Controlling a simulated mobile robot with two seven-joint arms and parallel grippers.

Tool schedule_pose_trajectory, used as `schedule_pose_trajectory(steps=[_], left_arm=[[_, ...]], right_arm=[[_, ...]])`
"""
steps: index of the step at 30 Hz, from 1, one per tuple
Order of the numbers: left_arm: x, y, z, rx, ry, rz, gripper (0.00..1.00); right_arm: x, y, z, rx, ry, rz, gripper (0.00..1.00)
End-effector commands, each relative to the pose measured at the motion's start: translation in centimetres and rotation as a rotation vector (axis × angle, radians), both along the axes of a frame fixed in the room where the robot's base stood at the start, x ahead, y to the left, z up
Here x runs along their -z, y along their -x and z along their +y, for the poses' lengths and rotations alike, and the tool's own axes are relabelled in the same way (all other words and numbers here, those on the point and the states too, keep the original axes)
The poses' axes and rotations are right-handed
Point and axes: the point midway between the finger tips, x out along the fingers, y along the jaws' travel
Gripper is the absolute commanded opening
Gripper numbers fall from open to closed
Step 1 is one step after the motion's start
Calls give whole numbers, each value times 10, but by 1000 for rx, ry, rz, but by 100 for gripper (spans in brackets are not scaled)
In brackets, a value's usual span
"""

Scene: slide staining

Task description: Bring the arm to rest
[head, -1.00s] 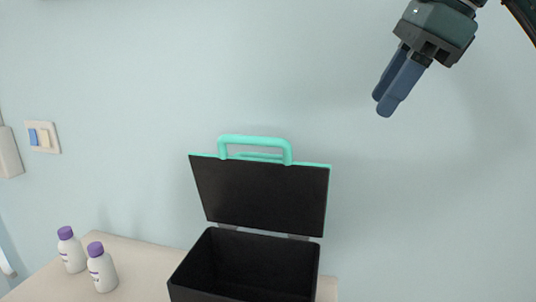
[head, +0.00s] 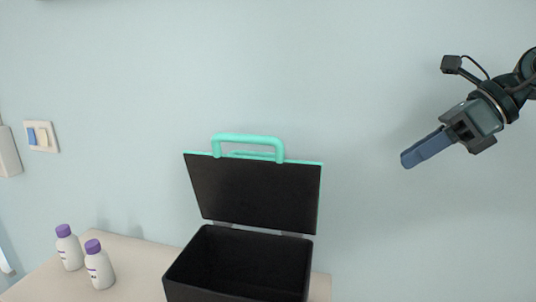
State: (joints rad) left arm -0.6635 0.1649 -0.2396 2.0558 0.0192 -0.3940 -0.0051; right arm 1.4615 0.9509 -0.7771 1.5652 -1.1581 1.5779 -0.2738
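My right gripper (head: 406,161) is at the right of the head view, raised in front of the pale blue wall. Its blue fingers point down and to the left. One finger hides the other from this angle, so I cannot tell how far apart they are. I see nothing held at the tips. It is apart from everything on the table, up and to the right of the black case. My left gripper is not in the view.
An open black case (head: 241,284) with a teal handle (head: 248,139) on its raised lid stands on the pale table (head: 137,262). Two white bottles with purple caps, one left (head: 70,252) and one right (head: 99,270), stand left of it. A wall switch (head: 42,137) is at the left.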

Motion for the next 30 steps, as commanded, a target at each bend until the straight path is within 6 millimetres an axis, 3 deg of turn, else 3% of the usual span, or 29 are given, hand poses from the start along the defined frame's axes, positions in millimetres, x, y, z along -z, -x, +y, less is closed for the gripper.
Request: schedule_pose_trajectory(steps=[1,6,14,17,23,26,30], left_arm=[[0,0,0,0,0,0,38],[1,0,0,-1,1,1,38],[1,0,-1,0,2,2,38],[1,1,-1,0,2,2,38],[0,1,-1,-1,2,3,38],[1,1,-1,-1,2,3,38],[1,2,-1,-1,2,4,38]], right_arm=[[21,-2,12,-6,-79,49,36],[72,-4,49,36,-404,222,36],[139,-6,65,268,-850,525,36],[172,-7,60,420,-1010,658,36],[258,3,32,828,-1267,925,36],[310,20,12,1077,-1351,1050,36],[381,58,-16,1437,-1403,1185,36]])
